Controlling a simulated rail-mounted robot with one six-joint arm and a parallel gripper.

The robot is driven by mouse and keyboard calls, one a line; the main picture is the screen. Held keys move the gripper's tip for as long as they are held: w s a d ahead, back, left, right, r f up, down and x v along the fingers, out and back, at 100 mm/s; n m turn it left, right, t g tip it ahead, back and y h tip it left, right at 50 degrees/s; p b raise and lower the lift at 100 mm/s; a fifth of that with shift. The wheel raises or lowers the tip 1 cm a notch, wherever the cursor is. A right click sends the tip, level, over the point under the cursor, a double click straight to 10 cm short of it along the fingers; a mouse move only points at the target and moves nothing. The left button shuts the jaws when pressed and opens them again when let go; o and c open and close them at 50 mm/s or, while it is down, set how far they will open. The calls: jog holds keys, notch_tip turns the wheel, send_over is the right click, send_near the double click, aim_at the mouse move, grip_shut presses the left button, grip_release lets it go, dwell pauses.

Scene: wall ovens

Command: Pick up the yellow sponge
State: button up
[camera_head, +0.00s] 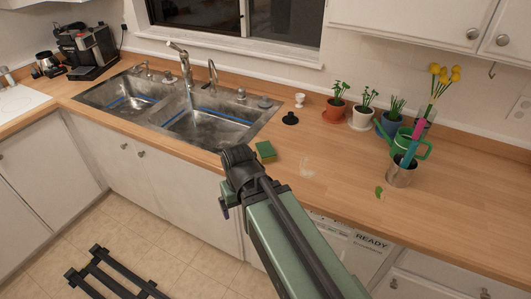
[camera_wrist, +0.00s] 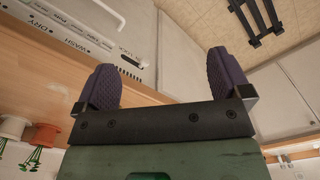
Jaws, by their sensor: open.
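The sponge (camera_head: 265,151) is a small block with a green top and a yellowish side. It lies on the wooden counter just right of the sink in the head view. My gripper shows in the wrist view (camera_wrist: 165,80), with its two purple fingers wide apart and nothing between them. In the head view my arm reaches up from the bottom, and its wrist end is left of and nearer than the sponge. Only a bit of a purple finger shows there; the rest is hidden. The sponge is not seen in the wrist view.
The double sink (camera_head: 205,118) with its faucet (camera_head: 180,62) lies left of the sponge. A black stopper (camera_head: 290,118), potted plants (camera_head: 362,115) and a metal cup (camera_head: 401,172) stand to the right. The counter (camera_head: 320,155) is mostly clear around the sponge. A dishwasher (camera_head: 355,245) is below.

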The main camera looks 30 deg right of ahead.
jog(key=w+d+m+t+b, duration=0.1)
jog(key=w+d+m+t, duration=0.1)
jog(key=w+d, duration=1.45)
jog(key=t, duration=0.2)
send_near(265, 148)
jog(key=shift+f+h, duration=0.2)
jog(key=shift+h, duration=0.1)
jog(key=shift+a+r+n+t, duration=0.1)
jog(key=shift+a+n+t, duration=0.1)
jog(key=shift+n+t, duration=0.1)
jog(key=b+x, duration=0.5)
jog(key=shift+s+f, duration=0.1)
jog(key=shift+f, duration=0.25)
jog(key=shift+f+b, duration=0.15)
jog(key=shift+b, duration=0.15)
jog(key=b+x, duration=0.4)
jog(key=x, duration=0.1)
jog(key=shift+f+b, duration=0.1)
jog(key=shift+b, duration=0.3)
jog(key=shift+r, duration=0.25)
jog(key=c, duration=1.1)
